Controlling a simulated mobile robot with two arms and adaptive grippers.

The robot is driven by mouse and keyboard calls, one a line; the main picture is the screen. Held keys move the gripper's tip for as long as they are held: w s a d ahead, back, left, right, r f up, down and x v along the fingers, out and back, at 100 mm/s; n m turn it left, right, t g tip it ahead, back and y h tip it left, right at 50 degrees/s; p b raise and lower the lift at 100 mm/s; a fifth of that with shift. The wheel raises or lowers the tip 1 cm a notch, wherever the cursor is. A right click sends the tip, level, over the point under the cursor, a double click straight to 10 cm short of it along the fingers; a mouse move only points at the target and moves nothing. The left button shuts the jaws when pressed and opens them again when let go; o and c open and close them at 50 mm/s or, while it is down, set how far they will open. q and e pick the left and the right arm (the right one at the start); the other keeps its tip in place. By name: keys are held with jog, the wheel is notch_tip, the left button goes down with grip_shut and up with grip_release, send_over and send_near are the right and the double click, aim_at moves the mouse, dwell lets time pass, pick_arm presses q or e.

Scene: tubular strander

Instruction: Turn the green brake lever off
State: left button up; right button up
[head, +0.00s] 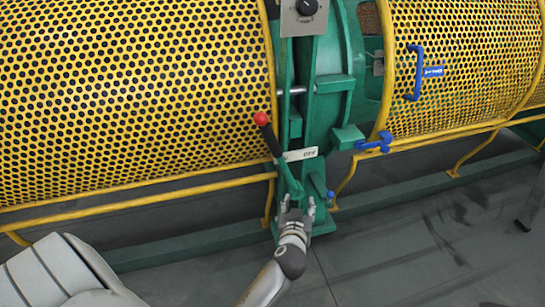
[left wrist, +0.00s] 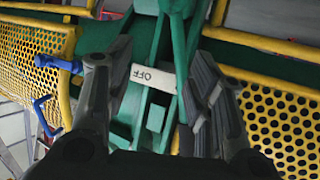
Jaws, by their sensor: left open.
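The brake lever (head: 270,140) has a black grip with a red knob at its top and a green lower part. In the head view it tilts up and to the left from the green frame. A white plate (head: 301,155) reading OFF sits just right of it, and the plate shows in the left wrist view (left wrist: 153,77). My left gripper (head: 297,204) is open at the lever's lower green part, below the plate. In the left wrist view its fingers (left wrist: 158,92) stand either side of green parts. I cannot tell whether they touch the lever. My right gripper is out of view.
Yellow perforated guards (head: 130,90) flank the green frame (head: 330,100). A blue handle (head: 415,75) and a blue latch (head: 376,144) are on the right. A control box (head: 304,17) with a black knob is above. Yellow rails run low; the grey floor (head: 430,250) at right is open.

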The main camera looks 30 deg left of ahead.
aim_at(271, 144)
pick_arm(q)
jog(key=s+a+r+n+t+y+b, duration=0.15)
jog(key=a+r+n+y+b, duration=0.4)
jog(key=r, duration=0.95)
jog(key=shift+n, duration=0.45)
jog(key=x, duration=0.3)
jog(key=p+x, duration=0.1)
jog(key=x, duration=0.2)
jog(key=s+a+x, duration=0.1)
jog(key=x, duration=0.2)
jog(key=shift+w+a+f+p, duration=0.2)
jog(key=shift+f+p, duration=0.05)
jog(key=shift+p, duration=0.05)
jog(key=shift+w+a, duration=0.3)
jog(key=shift+w, duration=0.1)
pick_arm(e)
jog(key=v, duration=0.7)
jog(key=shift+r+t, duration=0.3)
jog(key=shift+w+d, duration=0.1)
pick_arm(q)
grip_shut()
